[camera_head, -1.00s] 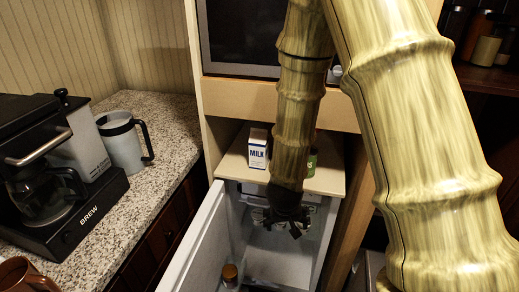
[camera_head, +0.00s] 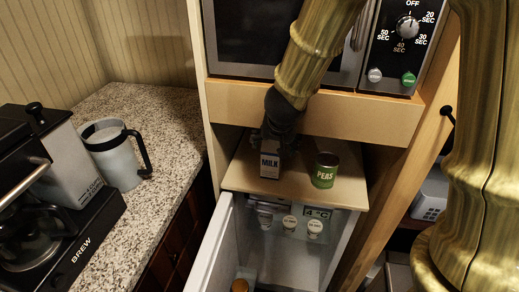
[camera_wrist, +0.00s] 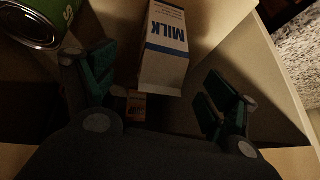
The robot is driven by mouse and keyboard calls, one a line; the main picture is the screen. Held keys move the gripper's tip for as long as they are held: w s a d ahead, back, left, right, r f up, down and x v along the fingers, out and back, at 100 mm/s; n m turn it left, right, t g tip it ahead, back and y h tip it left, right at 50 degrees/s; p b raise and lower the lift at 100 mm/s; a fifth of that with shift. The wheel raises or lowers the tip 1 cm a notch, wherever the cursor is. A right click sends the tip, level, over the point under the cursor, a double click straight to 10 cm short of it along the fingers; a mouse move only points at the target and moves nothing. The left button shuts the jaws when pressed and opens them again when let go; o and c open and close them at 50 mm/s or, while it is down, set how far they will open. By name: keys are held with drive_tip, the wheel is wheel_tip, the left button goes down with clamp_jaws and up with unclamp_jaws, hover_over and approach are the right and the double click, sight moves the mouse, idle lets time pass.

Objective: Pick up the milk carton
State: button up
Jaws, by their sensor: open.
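The milk carton (camera_head: 270,166) is white with blue lettering and stands on the wooden shelf above the open fridge. My gripper (camera_head: 276,140) is right at the carton in the head view and hides its upper part. In the wrist view the carton (camera_wrist: 165,50) lies ahead, between the lines of the two open fingers (camera_wrist: 158,95).
A green peas can (camera_head: 325,170) stands just right of the carton; it also shows by the left finger in the wrist view (camera_wrist: 35,22). The microwave ledge (camera_head: 330,115) is close above. The open fridge door (camera_head: 212,245) is below. A mug (camera_head: 113,152) and coffee maker (camera_head: 60,200) are left.

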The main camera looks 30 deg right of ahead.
sight(273, 146)
drive_tip(key=shift+d, duration=0.1)
drive_tip(key=shift+s+d+f, duration=0.1)
drive_tip(key=shift+w+f, duration=0.9)
drive_tip(key=shift+w, duration=0.15)
drive_tip(key=shift+d+f+b, duration=0.1)
drive_tip(key=shift+f+b, duration=0.25)
drive_tip(key=shift+x, duration=1.75)
drive_tip(key=shift+w+d+r, duration=0.1)
drive_tip(key=shift+w, duration=0.05)
drive_tip(key=shift+c, duration=0.4)
drive_tip(key=c, duration=1.5)
